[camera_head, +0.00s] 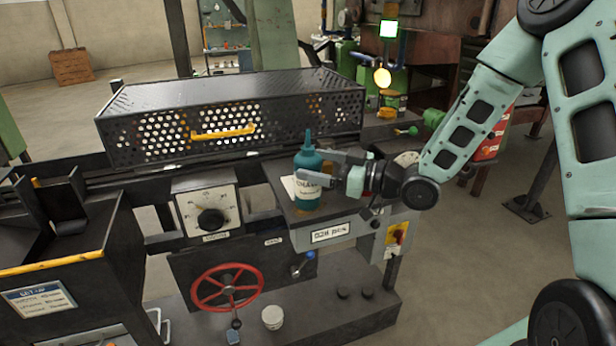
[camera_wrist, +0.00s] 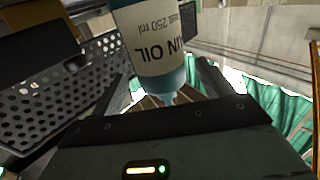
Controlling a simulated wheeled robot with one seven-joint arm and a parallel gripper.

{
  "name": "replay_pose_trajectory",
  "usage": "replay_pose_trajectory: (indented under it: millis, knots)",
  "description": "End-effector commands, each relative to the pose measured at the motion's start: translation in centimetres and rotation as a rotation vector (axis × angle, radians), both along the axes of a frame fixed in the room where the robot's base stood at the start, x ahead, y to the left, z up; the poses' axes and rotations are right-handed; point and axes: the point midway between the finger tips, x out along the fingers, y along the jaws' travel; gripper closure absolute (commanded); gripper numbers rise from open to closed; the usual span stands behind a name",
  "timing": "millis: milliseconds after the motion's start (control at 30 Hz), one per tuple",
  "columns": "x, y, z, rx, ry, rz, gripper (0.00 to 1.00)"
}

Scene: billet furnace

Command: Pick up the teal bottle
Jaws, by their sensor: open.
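The teal bottle (camera_head: 308,168) has a narrow spout and a white label, and stands upright on the small machine shelf (camera_head: 345,208). In the wrist view the bottle (camera_wrist: 150,35) appears upside down, with "OIL" and "250 ml" readable on its label. My gripper (camera_head: 322,168) comes in from the right, level with the bottle's middle. Its jaws are open, with the bottle between or right at the fingers. In the wrist view the fingers (camera_wrist: 165,88) show on both sides of the bottle. Contact with it cannot be made out.
A black perforated guard (camera_head: 235,115) with a yellow handle (camera_head: 223,132) stands just behind the bottle. A white paper (camera_head: 290,187) lies on the shelf by the bottle. A dial box (camera_head: 208,208) is to the left, and a red handwheel (camera_head: 227,287) is below.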

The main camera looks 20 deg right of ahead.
Motion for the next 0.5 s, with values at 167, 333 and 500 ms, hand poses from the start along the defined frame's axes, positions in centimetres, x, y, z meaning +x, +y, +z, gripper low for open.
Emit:
replay_pose_trajectory:
  millis: [167,333,500]
  knots:
    - [1.8,2.3,0.5,0.003,0.0,0.004,0.21]
    - [2.7,3.2,0.3,0.001,-0.001,0.002,0.21]
    - [2.8,3.3,0.2,0.0,0.0,0.001,0.21]
